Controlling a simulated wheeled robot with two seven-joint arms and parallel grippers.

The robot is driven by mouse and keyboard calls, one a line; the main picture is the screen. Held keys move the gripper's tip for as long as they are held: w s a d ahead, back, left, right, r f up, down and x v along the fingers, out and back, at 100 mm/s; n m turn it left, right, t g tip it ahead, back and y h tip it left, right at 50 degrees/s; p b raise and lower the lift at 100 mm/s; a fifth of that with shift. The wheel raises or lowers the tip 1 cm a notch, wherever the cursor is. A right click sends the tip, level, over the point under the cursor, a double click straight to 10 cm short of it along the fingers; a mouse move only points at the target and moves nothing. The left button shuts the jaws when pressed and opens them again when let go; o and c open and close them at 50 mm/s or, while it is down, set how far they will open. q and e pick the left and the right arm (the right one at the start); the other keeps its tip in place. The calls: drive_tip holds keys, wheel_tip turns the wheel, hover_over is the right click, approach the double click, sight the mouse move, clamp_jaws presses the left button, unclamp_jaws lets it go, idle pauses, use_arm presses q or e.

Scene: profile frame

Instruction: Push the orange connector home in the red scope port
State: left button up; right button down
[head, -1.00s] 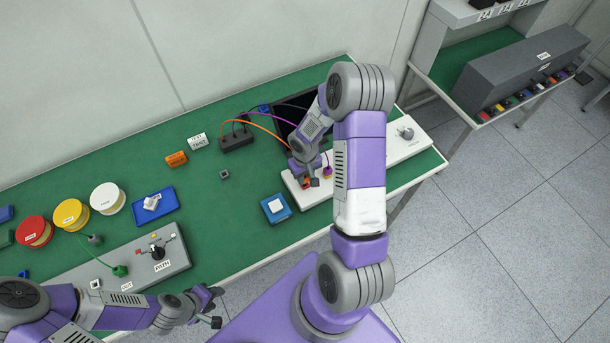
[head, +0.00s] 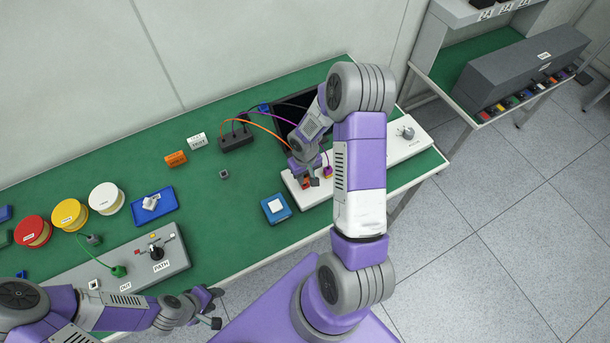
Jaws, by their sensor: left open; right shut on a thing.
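My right gripper (head: 308,179) points down at the front left part of the white scope panel (head: 322,190). It is shut on the orange connector, which it mostly hides. A bit of red shows at the fingertips, where the red port is; I cannot tell how deep the connector sits. The orange cable (head: 250,121) arcs from the black box (head: 236,139) to this gripper. A magenta plug (head: 327,171) stands in the panel just right of the gripper. My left gripper (head: 214,307) is open and empty, in front of the table's front edge.
A blue tray with a white block (head: 275,208) lies left of the panel. A grey path box (head: 135,268), coloured spools (head: 70,214) and a blue tray (head: 153,206) fill the left. The green table (head: 225,215) between is mostly clear.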

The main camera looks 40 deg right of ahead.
sight(305, 177)
drive_tip(key=shift+f+b, duration=1)
drive_tip(key=shift+f, duration=0.1)
idle(0.4)
drive_tip(key=c, duration=0.8)
unclamp_jaws()
wheel_tip(305, 177, up, 8)
drive_tip(key=shift+f+p, duration=0.2)
drive_tip(key=shift+p, duration=0.15)
